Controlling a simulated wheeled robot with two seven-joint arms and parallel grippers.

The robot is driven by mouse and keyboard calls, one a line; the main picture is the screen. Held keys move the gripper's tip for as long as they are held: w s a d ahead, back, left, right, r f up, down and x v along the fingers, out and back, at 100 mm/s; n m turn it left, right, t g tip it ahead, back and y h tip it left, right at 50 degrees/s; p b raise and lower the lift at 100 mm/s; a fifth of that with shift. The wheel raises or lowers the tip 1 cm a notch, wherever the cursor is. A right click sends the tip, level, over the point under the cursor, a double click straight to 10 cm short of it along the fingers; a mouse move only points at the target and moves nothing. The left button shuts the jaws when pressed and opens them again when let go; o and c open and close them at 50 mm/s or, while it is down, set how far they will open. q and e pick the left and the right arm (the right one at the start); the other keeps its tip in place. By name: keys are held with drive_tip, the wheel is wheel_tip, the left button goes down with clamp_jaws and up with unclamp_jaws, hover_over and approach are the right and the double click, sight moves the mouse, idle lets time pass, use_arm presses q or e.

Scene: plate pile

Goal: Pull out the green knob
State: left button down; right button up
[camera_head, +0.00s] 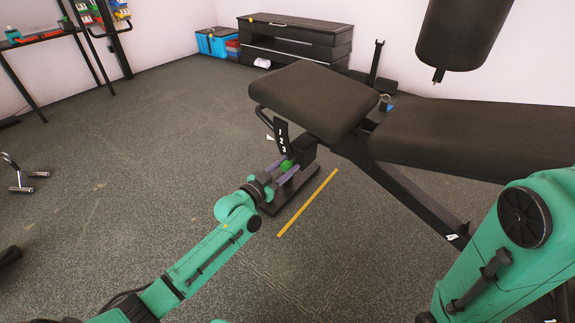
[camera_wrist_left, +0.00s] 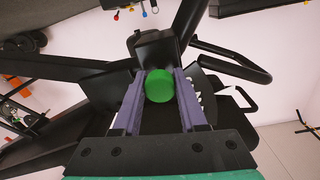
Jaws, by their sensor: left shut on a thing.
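The green knob (camera_head: 286,165) is a small round knob on the black post of a weight bench. In the left wrist view the knob (camera_wrist_left: 160,85) shows as a green disc in front of a black housing. My left gripper (camera_head: 284,168) reaches it from the front left. Its two purple fingers (camera_wrist_left: 161,88) lie on either side of the knob and are shut on it. The knob still sits against the housing; how far it stands out cannot be told. My right gripper is not in view; a green arm link of mine fills the lower right of the head view.
A black handle (camera_wrist_left: 230,62) and a numbered plate (camera_head: 281,135) are close to my left gripper. A yellow strip (camera_head: 308,203) lies on the floor. Open floor lies to the left.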

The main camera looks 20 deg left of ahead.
use_arm(q)
drive_tip(key=shift+s+a+p, duration=0.15)
drive_tip(key=shift+s+p, duration=0.2)
drive_tip(key=shift+s, duration=0.3)
drive_tip(key=shift+s+f, duration=0.1)
drive_tip(key=shift+f, duration=0.05)
drive_tip(key=shift+c, duration=2.3)
unclamp_jaws()
drive_tip(key=shift+a, duration=0.1)
